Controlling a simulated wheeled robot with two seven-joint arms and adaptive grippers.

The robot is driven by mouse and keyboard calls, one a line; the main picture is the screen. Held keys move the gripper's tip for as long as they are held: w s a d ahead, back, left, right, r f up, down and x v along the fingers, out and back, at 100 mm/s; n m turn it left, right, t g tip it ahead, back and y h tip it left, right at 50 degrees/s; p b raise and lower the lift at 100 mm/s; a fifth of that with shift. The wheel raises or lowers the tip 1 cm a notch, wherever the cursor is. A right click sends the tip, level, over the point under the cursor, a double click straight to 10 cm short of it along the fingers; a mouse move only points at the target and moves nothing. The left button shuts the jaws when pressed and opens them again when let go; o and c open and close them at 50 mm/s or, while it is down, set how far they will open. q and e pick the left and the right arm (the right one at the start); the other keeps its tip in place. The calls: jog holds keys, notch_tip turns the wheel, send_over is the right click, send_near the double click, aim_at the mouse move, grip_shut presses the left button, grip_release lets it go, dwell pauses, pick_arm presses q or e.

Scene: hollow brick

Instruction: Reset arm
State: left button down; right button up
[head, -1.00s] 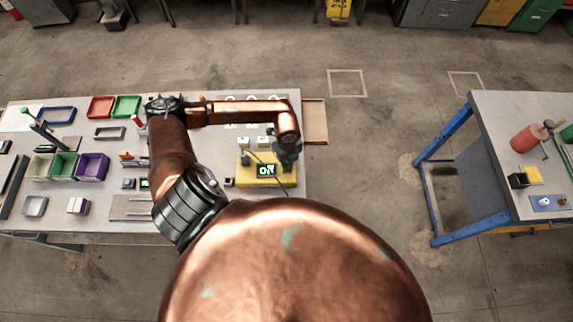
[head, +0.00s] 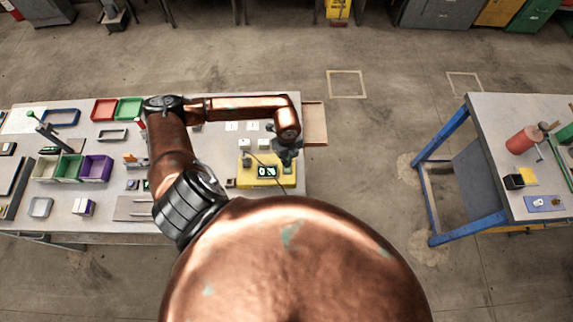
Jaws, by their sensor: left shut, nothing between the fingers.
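My left arm comes in over the workbench (head: 130,209) and bends to the right across it. My left gripper (head: 287,158) points down at the right end of the arm and is shut and empty. It is over the right part of a yellow device (head: 250,180) with a small dark lit display (head: 267,172). Whether the gripper touches the device cannot be told. My right gripper is not in view.
Red (head: 104,109), green (head: 129,107) and purple (head: 96,168) bins stand at the bench's left. A wooden tray (head: 315,124) juts from its right edge. A second, blue-legged table (head: 490,190) stands right, with open floor between.

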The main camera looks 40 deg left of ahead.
pick_arm(q)
jog(key=shift+r+p, duration=0.5)
jog(key=shift+r, duration=0.6)
